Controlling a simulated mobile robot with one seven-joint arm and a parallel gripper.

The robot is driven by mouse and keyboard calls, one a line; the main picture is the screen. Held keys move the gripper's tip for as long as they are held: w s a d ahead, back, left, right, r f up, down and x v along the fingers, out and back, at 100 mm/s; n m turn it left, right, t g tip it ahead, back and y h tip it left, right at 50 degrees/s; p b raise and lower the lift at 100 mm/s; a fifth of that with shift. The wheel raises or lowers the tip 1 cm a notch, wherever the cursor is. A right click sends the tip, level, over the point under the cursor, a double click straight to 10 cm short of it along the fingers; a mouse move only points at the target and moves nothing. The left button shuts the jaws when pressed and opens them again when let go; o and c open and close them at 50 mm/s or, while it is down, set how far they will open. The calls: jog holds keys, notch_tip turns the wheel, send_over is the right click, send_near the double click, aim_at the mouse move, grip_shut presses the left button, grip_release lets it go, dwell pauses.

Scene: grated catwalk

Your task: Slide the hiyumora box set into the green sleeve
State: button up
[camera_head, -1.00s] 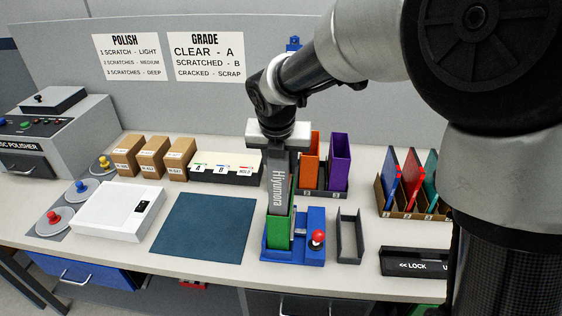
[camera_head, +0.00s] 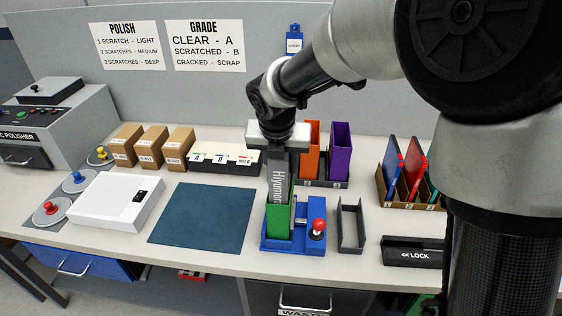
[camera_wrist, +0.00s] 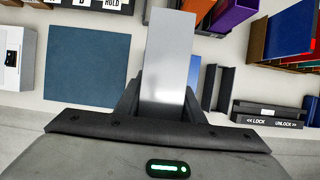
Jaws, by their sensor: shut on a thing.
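The grey Hiyumora box set (camera_head: 279,178) stands upright with its name running down its side. Its lower end is inside the open top of the green sleeve (camera_head: 278,222). The sleeve stands in a blue holder (camera_head: 309,240) with a red-knobbed lever. My gripper (camera_head: 279,150) is shut on the upper end of the box set, above the sleeve. In the wrist view the pale face of the box set (camera_wrist: 168,55) rises between my fingers, and the green sleeve is hidden there.
Orange (camera_head: 311,150) and purple (camera_head: 340,150) sleeves stand behind. An empty dark tray (camera_head: 350,226) is right of the holder. A blue mat (camera_head: 202,215) lies clear on the left. A lock-labelled black box (camera_head: 412,252) and a rack of coloured cases (camera_head: 410,199) are farther right.

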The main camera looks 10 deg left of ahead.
jog(key=shift+f+b, duration=0.95)
jog(key=shift+f, duration=0.75)
jog(key=shift+r, duration=0.1)
jog(key=o, duration=1.8)
jog(key=shift+o, duration=0.2)
notch_tip(320, 180, up, 8)
jog(key=p, duration=0.8)
